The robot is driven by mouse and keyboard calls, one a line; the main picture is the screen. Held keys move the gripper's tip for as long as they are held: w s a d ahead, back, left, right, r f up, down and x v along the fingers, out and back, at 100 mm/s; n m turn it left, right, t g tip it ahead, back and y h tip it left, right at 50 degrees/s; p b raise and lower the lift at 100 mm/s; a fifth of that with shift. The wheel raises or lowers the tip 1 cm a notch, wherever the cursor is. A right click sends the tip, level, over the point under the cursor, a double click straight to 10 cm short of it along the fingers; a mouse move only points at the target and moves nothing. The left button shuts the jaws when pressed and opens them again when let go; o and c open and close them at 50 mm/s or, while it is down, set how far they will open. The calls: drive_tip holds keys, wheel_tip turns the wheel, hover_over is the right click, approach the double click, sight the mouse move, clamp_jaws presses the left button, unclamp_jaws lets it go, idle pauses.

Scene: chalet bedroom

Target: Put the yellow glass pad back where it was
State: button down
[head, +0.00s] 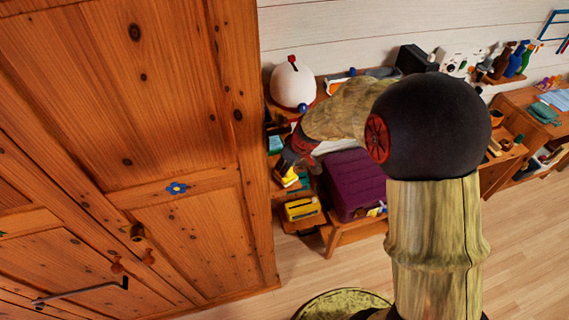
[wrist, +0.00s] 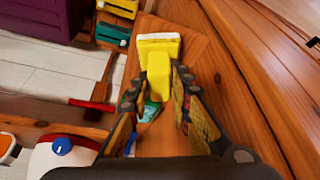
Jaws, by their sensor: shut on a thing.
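The yellow glass pad (wrist: 158,62) is a bright yellow piece with a wide, white-edged head and a narrower stem. My gripper (wrist: 158,88) is shut on its stem, one finger on each side, in the wrist view. The head points away from my gripper, over or near a brown wooden surface (wrist: 165,140); I cannot tell whether they touch. In the head view, my gripper (head: 290,164) hangs downward beside the wardrobe, with the yellow pad (head: 287,179) at its tips. My fingers hide part of the stem.
A tall wooden wardrobe (head: 190,130) stands close on the left. Beside my gripper are a yellow drawer (head: 301,209), a purple box (head: 354,184) and a white rounded object (head: 292,84). A green drawer (wrist: 112,35) shows in the wrist view. Open floor (head: 530,220) lies right.

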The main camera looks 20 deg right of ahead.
drive_tip(key=shift+w+a, duration=0.25)
drive_tip(key=shift+w, duration=0.35)
drive_tip(key=shift+s+f, duration=0.1)
drive_tip(key=shift+f, duration=0.2)
drive_tip(key=c, duration=1.7)
unclamp_jaws()
drive_tip(key=shift+o, duration=0.4)
